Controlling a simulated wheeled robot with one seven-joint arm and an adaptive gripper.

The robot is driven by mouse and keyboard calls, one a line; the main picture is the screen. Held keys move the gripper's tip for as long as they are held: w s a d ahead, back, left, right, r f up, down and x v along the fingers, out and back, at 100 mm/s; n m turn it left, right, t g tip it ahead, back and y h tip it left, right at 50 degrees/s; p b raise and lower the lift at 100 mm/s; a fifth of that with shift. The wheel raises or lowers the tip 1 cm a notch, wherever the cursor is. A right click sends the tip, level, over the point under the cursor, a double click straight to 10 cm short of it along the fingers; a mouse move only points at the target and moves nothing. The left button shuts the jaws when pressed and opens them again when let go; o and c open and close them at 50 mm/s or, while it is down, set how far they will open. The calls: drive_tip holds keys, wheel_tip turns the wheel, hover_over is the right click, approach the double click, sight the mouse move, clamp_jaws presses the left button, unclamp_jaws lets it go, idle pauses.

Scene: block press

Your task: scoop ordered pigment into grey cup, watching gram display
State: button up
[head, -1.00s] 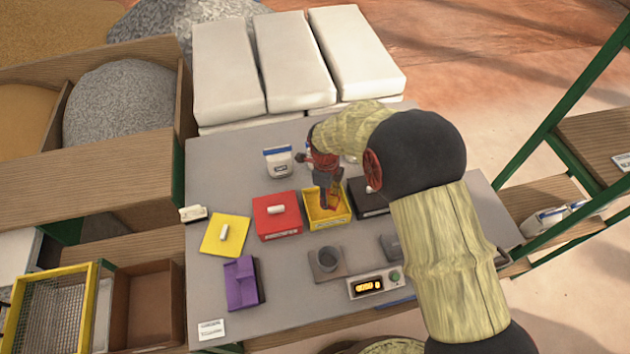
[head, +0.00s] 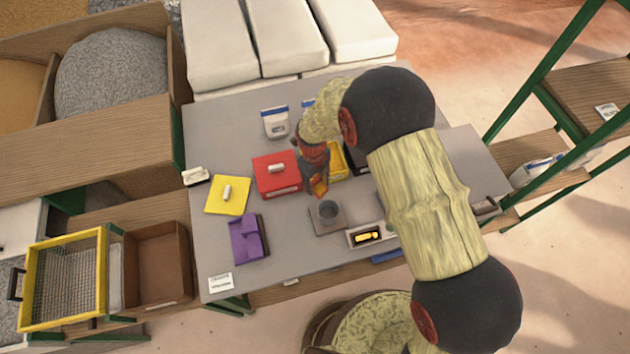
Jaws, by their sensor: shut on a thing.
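The grey cup (head: 328,211) stands upright on a dark square plate (head: 343,227) near the table's front. The gram display (head: 367,236) is to its right; its lit orange digits are too blurred to read. The open yellow box (head: 337,163) is partly hidden behind my arm. Its yellow lid (head: 228,196) lies on the table at the left. My gripper (head: 318,187) is above the table between the yellow box and the cup, just behind the cup. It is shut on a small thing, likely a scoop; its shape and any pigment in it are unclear.
A red lidded box (head: 276,174) stands left of my gripper, and a black box (head: 356,160) is mostly hidden by my arm. A purple holder (head: 247,240) stands front left. White containers (head: 275,122) stand at the back.

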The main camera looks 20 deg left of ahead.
sight(322, 194)
drive_tip(key=shift+s+d+f+b, duration=0.2)
drive_tip(key=shift+d+f+b, duration=0.1)
drive_tip(key=shift+f, duration=0.5)
drive_tip(key=shift+s+d+f+b, duration=0.2)
drive_tip(key=shift+d+f, duration=0.1)
drive_tip(key=shift+f, duration=0.45)
drive_tip(key=shift+d+f+y+b, duration=0.15)
drive_tip(key=shift+d+y+b, duration=0.05)
drive_tip(key=shift+y+b, duration=0.3)
drive_tip(key=shift+s+d+t, duration=0.15)
drive_tip(key=shift+d+t, duration=0.05)
drive_tip(key=shift+t, duration=0.1)
drive_tip(key=shift+b, duration=0.7)
drive_tip(key=shift+s+d+t+y+b, duration=0.25)
drive_tip(key=shift+y+b, duration=0.35)
drive_tip(key=shift+b, duration=1.15)
drive_tip(key=shift+s+d+t+y+b, duration=0.2)
drive_tip(key=shift+d+t+y+b, duration=0.55)
drive_tip(key=shift+b, duration=5.8)
drive_tip(key=shift+s+d+t+y+b, duration=0.2)
drive_tip(key=shift+y+b, duration=0.5)
drive_tip(key=shift+b, duration=2.45)
drive_tip(key=shift+s+d+t+y+b, duration=0.1)
drive_tip(key=shift+d+t+y+b, duration=0.45)
drive_tip(key=shift+b, duration=2.6)
drive_tip(key=shift+s+a+t+y+b, duration=0.15)
drive_tip(key=shift+y+b, duration=0.75)
drive_tip(key=shift+b, duration=2.25)
